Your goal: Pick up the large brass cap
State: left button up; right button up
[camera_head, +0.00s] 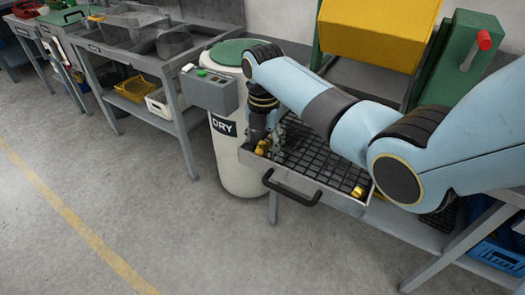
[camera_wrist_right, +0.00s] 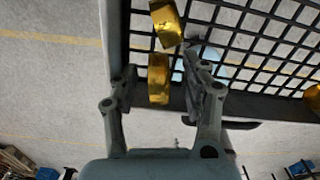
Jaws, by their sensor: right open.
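In the right wrist view, a brass piece (camera_wrist_right: 158,82) stands between the two fingers of my right gripper (camera_wrist_right: 160,64), which are apart with gaps beside it. A second brass piece (camera_wrist_right: 166,24) is just beyond the fingertips. In the head view, my right gripper (camera_head: 271,138) points down at the left end of a metal tray (camera_head: 342,201) with a black grid. Small brass pieces (camera_head: 262,148) show beside it, partly hidden by the gripper. Another brass piece (camera_head: 357,192) is at the tray's right front. I cannot tell which is the large cap. My left gripper is not in view.
The tray has a black handle (camera_head: 291,188) at its front. A white drum (camera_head: 236,165) with a grey control box (camera_head: 209,92) stands close to its left. A yellow bin (camera_head: 375,32) and a green machine (camera_head: 461,62) are behind. The floor at the front left is clear.

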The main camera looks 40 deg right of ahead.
grip_shut()
jog(key=shift+r, duration=0.15)
